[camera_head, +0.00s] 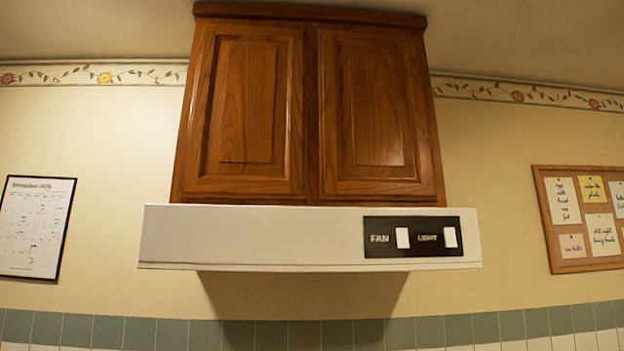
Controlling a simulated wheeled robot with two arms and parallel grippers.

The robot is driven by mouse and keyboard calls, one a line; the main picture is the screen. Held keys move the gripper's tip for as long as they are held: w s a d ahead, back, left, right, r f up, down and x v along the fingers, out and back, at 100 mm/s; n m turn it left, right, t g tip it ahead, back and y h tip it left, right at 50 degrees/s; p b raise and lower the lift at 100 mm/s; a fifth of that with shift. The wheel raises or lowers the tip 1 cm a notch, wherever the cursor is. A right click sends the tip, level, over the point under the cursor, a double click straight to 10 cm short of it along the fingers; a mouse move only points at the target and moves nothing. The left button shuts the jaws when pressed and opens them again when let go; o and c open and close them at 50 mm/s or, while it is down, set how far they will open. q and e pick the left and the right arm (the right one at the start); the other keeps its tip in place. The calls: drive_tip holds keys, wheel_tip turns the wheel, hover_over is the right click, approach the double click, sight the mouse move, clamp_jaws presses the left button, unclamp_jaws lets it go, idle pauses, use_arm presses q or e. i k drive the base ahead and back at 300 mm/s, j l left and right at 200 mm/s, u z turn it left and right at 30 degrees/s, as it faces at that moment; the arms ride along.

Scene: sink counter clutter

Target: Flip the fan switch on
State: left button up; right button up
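The fan switch (402,238) is a small white rocker on a black panel (390,251), just right of the word FAN. I cannot tell from this view which way it is set. The panel is on the right part of the front of a white range hood (250,237). Neither of my grippers is in view.
A brown wooden two-door cabinet (311,110) is directly above the hood, doors shut. A calendar (36,227) hangs on the left wall and a cork board (562,225) with notes on the right. The space before the hood looks clear.

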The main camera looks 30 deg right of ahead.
sight(403, 240)
drive_tip(key=l+z, duration=0.1)
drive_tip(key=z, duration=1.35)
drive_tip(key=i+j, duration=0.05)
